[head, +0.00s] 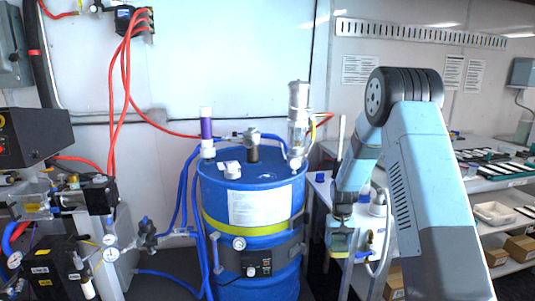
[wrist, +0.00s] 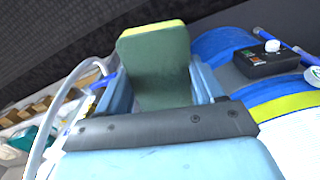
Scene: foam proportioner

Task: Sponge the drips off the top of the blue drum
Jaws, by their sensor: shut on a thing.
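The blue drum (head: 225,190) stands upright in the middle of the head view, with a white label and a yellow band. Small pale drips (head: 267,176) show on its top, in front of the clear cylinder. My gripper (head: 342,245) hangs to the right of the drum, lower than its top and apart from it. It is shut on a green and yellow sponge (wrist: 160,65), which sticks out between the fingers in the wrist view. The drum's side (wrist: 285,95) shows at the right of the wrist view.
A purple-and-white filter (head: 206,130), a white cap (head: 232,170), a grey fitting and a clear cylinder (head: 299,120) stand on the drum top. Blue hoses run down its left side. A white table (head: 322,187) with a pale hose is behind my gripper; shelves are at right.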

